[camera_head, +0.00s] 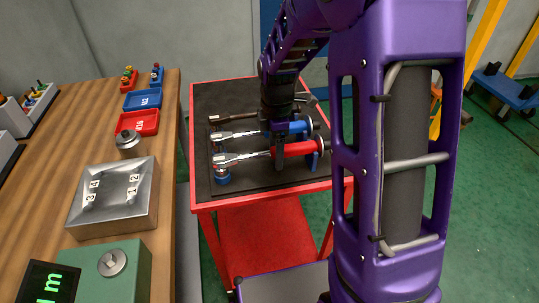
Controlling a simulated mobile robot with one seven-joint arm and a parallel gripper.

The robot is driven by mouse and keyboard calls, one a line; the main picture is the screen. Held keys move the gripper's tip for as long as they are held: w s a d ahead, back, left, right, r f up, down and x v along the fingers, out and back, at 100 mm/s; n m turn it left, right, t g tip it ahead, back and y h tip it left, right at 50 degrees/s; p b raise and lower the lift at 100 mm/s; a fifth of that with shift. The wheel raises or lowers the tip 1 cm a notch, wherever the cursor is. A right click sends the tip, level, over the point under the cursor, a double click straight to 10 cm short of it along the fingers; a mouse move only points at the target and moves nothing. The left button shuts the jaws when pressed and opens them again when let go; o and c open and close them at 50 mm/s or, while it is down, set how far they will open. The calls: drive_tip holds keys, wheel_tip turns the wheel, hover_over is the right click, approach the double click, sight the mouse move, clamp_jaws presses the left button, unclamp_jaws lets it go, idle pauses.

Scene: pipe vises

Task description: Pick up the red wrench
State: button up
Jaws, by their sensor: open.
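The red wrench (300,149) lies across the dark top of a red cart, its red handle to the right and its silver head to the left. A blue-handled wrench (299,127) lies just behind it, roughly parallel. My gripper (279,160) points down over the red wrench, around the left end of its red handle. The gripper is open. Its fingers are small and dark, and I cannot tell whether they touch the wrench or straddle it. My arm hides part of the cart's back.
The red cart (203,203) also holds a third, dark-handled tool (238,115) at the back and small blue-red supports (222,177) at the left. A wooden bench (168,200) stands left, with a metal box (112,205), red bin (138,123) and blue bin (142,99).

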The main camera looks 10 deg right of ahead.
clamp_jaws()
idle(1.4)
